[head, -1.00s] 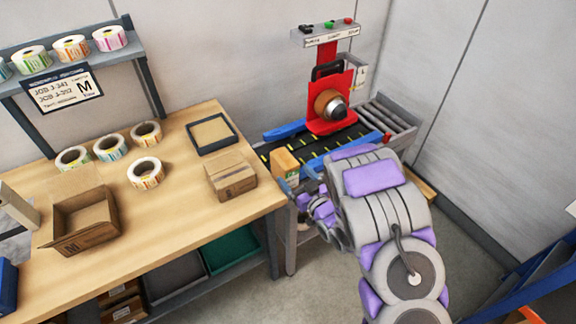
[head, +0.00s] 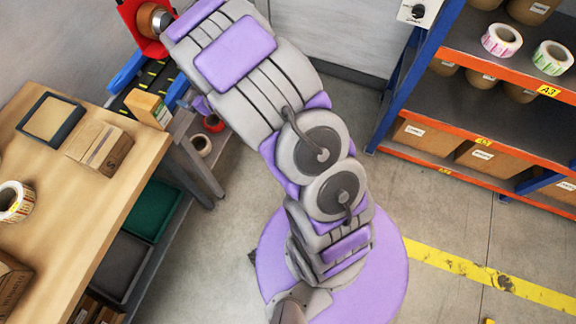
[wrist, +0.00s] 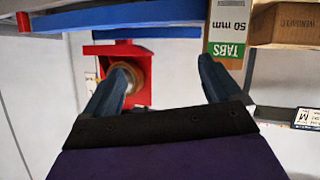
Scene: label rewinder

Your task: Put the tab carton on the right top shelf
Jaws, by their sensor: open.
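The tab carton (head: 148,108), a small tan box with a white and green label, stands on the conveyor next to the table's right end. In the wrist view the carton (wrist: 229,32) shows its "TABS 50 mm" face at the upper right. My gripper (wrist: 160,75) is open and empty. In the head view my arm hides the gripper. The shelf rack (head: 418,60) stands at the right; its uppermost visible shelf (head: 462,30) holds label rolls and brown containers.
A red machine (head: 140,28) stands over the conveyor behind the carton. A brown box (head: 98,147) and a dark tray (head: 50,118) sit on the wooden table (head: 60,225). The floor (head: 420,200) before the rack is clear, with a yellow line.

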